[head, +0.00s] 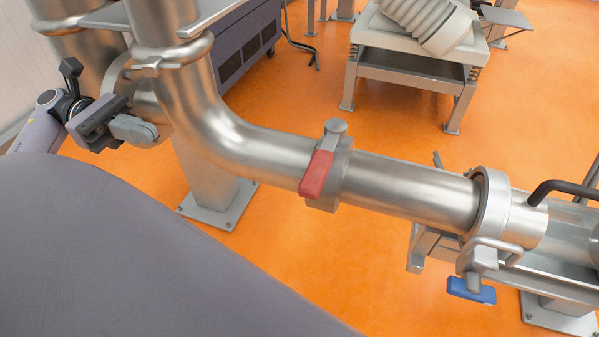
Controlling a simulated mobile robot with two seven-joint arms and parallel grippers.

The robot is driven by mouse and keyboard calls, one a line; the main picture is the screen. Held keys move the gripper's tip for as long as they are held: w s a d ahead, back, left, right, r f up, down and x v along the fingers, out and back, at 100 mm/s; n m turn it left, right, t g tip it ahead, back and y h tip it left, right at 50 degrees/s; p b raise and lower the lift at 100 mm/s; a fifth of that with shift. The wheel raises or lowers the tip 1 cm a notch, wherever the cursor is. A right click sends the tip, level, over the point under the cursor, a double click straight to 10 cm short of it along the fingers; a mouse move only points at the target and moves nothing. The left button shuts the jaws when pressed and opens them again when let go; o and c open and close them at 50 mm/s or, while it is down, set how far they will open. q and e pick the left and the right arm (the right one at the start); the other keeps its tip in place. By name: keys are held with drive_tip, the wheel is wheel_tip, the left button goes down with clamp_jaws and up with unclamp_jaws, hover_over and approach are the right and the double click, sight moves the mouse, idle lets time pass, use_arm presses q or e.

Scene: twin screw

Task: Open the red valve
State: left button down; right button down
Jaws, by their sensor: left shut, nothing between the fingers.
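The red valve handle (315,174) sits on a grey valve body (337,160) on the steel pipe, near the middle of the head view. The handle slants down and to the left from the round cap at its pivot, across the pipe. My left gripper (148,132) is at the left, beside the vertical part of the pipe. It is shut and empty, well to the left of the red handle and apart from it. My right gripper is not in view.
The steel pipe (412,190) bends from vertical at left to run rightward to a clamp joint. A blue-handled valve (471,290) hangs below that joint. A support post (207,190) stands on the orange floor. A stand (411,70) is at the back.

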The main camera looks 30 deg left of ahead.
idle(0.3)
use_arm(q)
approach(324, 159)
drive_tip(key=d, duration=0.3)
drive_tip(key=s+d+f, duration=0.1)
drive_tip(key=d, duration=0.1)
drive_tip(key=shift+d, duration=0.35)
drive_tip(key=shift+d, duration=0.1)
idle(0.4)
